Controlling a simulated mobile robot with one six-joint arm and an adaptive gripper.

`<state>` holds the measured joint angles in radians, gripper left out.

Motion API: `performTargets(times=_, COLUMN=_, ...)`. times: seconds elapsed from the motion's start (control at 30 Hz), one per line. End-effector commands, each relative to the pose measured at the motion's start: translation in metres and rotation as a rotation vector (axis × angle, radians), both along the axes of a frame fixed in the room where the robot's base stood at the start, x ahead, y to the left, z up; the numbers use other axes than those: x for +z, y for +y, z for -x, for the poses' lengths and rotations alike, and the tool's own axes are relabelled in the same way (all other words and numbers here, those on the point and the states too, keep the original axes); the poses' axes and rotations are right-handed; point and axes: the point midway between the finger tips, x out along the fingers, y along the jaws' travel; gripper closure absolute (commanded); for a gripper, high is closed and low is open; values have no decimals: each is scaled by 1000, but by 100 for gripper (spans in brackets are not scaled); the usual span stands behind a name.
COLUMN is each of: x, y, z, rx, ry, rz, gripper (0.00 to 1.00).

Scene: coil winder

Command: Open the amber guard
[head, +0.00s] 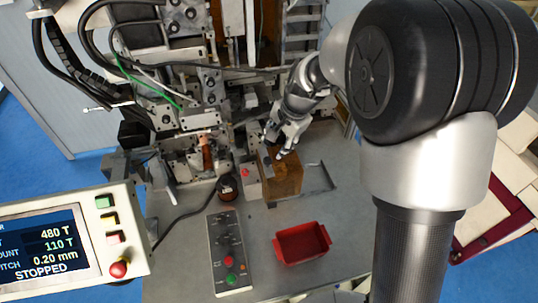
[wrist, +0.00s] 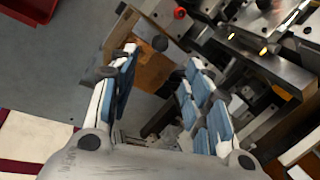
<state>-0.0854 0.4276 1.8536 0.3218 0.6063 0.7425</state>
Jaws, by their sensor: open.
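The amber guard (head: 286,179) is a see-through orange-brown box on the bench, right of the winding machine in the head view. It looks closed, though its upper edge is partly hidden by my gripper. My gripper (head: 280,146) is above its far end, with its fingers pointing down. In the wrist view the amber guard (wrist: 152,74) shows between and beyond my two blue-padded fingers (wrist: 160,62). The fingers are spread with nothing between the pads.
A red tray (head: 302,243) and a grey button panel (head: 229,253) lie on the near bench. A dark round pot (head: 227,188) stands left of a block with a red button (head: 245,172). The control screen (head: 45,246) reads STOPPED. Machine parts crowd the left and back.

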Motion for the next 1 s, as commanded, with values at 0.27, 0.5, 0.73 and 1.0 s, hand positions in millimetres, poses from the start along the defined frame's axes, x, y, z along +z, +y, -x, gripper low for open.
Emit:
performTargets(times=0.27, x=-61, y=13, z=-15, rx=2, ry=3, rz=1, gripper=55)
performTargets(times=0.5, x=-97, y=21, z=-26, rx=1, ry=1, rz=0, gripper=55)
performTargets(times=0.73, x=-110, y=24, z=-29, rx=1, ry=0, rz=0, gripper=55)
performTargets(times=1.0, x=-110, y=24, z=-30, rx=1, ry=-1, rz=0, gripper=57)
